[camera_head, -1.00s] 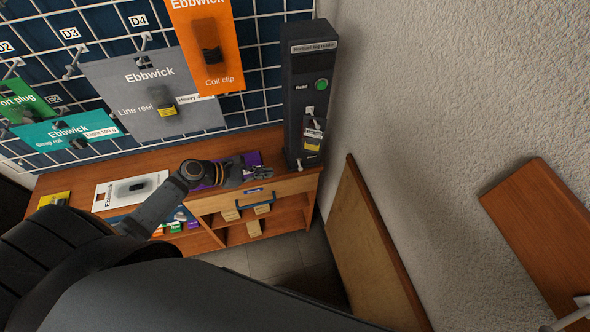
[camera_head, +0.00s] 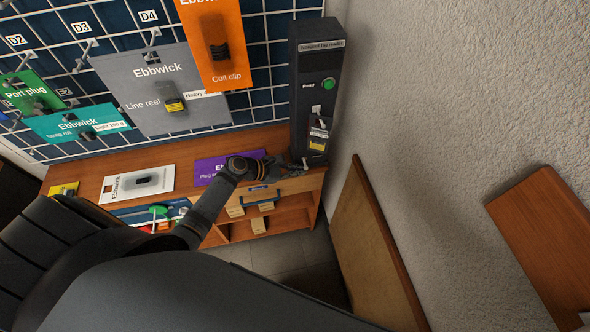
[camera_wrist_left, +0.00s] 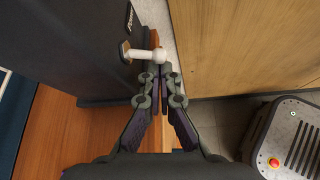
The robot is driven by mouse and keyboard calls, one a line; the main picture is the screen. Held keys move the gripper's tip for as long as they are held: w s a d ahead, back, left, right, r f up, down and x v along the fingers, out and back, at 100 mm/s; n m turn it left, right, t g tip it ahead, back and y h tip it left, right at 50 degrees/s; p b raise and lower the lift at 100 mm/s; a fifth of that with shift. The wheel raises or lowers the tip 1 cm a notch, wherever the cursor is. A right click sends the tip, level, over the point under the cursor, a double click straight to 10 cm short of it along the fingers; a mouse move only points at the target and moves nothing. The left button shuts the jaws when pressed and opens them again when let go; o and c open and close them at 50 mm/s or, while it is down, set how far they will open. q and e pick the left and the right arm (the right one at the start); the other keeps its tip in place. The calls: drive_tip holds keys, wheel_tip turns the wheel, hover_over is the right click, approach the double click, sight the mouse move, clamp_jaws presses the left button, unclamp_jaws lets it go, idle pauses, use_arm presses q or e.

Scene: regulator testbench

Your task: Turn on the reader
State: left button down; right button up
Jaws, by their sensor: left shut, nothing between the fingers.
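The reader (camera_head: 314,95) is a tall dark box standing at the right end of the wooden bench. It has a label at its top, a round green button (camera_head: 328,84) marked "Read", and a small item with a yellow label on its front. In the left wrist view the reader's dark side (camera_wrist_left: 85,45) fills the upper left. A white lever with a round knob (camera_wrist_left: 160,54) sticks out of it. My left gripper (camera_head: 298,168) is shut and empty at the reader's foot. In the wrist view its fingertips (camera_wrist_left: 161,74) are close to the knob; whether they touch is unclear.
A wire grid with hanging cards, such as the orange one (camera_head: 214,50), stands behind the bench (camera_head: 85,178). A purple card (camera_head: 212,168) and a white card (camera_head: 136,183) lie on it. A wooden panel (camera_head: 370,235) and a rough wall (camera_head: 450,100) are at right.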

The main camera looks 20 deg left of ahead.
use_arm(q)
drive_tip(key=shift+r, duration=0.1)
drive_tip(key=shift+p, duration=0.5)
drive_tip(key=shift+d+r+n+g+p, duration=0.1)
drive_tip(key=shift+r+n+g+p, duration=0.1)
drive_tip(key=shift+n+g+p, duration=0.25)
drive_tip(key=r+n+p, duration=0.1)
drive_tip(key=p, duration=0.1)
drive_tip(key=r+g+h+p, duration=0.1)
drive_tip(key=r+n+g+h+p, duration=0.1)
drive_tip(key=p, duration=0.1)
drive_tip(key=shift+s+d+n+p, duration=0.15)
drive_tip(key=shift+s+n+p, duration=0.1)
drive_tip(key=shift+n+p, duration=0.1)
idle(0.6)
drive_tip(key=shift+r, duration=0.1)
